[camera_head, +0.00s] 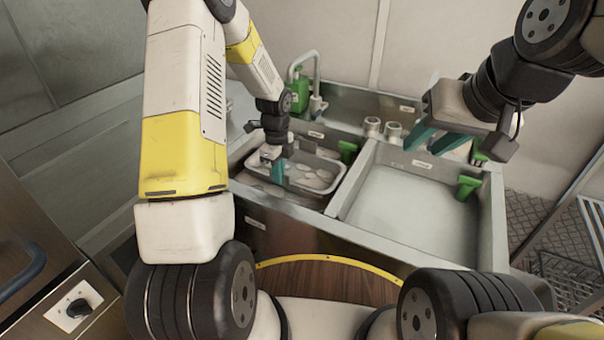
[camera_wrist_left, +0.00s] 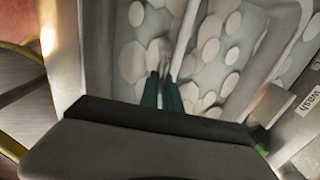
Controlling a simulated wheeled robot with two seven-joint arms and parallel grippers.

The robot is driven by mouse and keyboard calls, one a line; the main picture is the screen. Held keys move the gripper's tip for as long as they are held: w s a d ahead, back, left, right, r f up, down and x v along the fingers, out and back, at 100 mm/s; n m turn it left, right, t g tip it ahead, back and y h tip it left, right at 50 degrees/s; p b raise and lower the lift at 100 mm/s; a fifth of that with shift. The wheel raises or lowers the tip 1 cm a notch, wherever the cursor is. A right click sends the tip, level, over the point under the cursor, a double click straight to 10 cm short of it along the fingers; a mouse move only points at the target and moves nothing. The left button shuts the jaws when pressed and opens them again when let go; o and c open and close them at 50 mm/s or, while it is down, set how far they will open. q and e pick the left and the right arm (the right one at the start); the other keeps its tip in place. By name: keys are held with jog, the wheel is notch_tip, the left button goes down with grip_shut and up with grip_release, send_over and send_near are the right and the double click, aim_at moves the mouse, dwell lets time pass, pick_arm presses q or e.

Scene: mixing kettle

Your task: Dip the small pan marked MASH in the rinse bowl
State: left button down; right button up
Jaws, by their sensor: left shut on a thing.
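My left gripper (camera_head: 278,170) is low over the left basin (camera_head: 322,159), whose water carries round white foam patches. In the left wrist view its teal fingertips (camera_wrist_left: 168,88) are shut on a slim grey handle (camera_wrist_left: 187,38). The handle appears to belong to a small pan, but its body is not clear against the foam and no MASH mark is readable. A label reading "Wash" (camera_wrist_left: 306,103) is on the rim beside this basin. The right basin (camera_head: 405,215) looks plain pale grey, without foam; its label is too small to read. My right gripper (camera_head: 434,141) is open and empty above its back edge.
A tap (camera_head: 305,62) and a green bottle (camera_head: 300,90) stand behind the left basin. Two small metal cylinders (camera_head: 382,128) stand behind the divider. Green clips (camera_head: 467,187) sit on the basin rims. A wire rack (camera_head: 565,265) is at the right. The right basin's middle is clear.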

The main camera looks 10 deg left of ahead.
pick_arm(q)
jog(key=shift+r, duration=2.55)
